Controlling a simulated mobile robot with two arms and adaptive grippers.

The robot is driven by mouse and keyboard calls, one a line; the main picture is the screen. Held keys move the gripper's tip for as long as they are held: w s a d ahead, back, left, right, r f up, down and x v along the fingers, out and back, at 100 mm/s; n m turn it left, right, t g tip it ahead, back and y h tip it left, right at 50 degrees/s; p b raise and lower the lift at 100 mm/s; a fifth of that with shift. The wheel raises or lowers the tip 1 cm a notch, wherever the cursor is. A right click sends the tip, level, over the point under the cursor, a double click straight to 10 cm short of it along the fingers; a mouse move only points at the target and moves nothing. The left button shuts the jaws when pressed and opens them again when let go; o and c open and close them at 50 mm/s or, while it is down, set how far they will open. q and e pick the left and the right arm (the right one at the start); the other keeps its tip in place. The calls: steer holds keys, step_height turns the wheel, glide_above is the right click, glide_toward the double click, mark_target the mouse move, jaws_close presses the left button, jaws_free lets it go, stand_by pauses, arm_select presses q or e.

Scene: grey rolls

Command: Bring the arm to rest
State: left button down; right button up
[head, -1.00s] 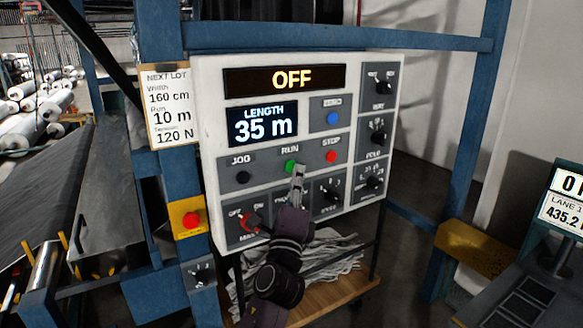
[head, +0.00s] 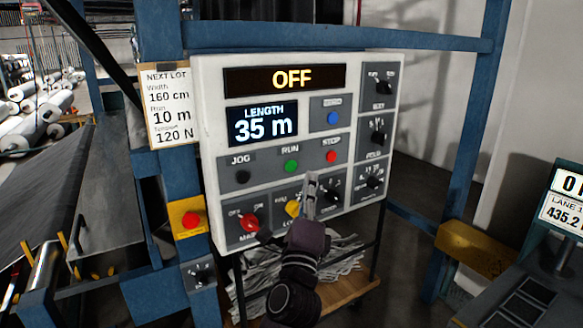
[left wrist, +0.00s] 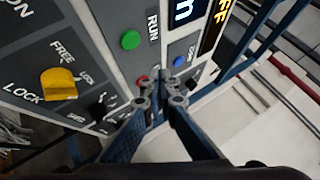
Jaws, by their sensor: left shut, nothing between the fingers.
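My left gripper (head: 311,185) is shut and empty in front of the control panel (head: 212,170), below the red STOP button (head: 331,156). Its fingers also show together in the left wrist view (left wrist: 162,92). The arm comes up from the bottom and covers part of the panel's lower row. The green RUN button (head: 291,166) is in clear view left of the fingers, and in the left wrist view (left wrist: 131,40). The yellow lock knob (head: 292,208) is partly behind the gripper. The panel display (head: 292,79) reads OFF. My right gripper is not in view.
The red main knob (head: 249,222) is at the panel's lower left, with a red button on a yellow box (head: 188,219) beside it. Blue frame posts (head: 470,130) flank the panel. A wooden shelf (head: 350,290) with grey strips stands below.

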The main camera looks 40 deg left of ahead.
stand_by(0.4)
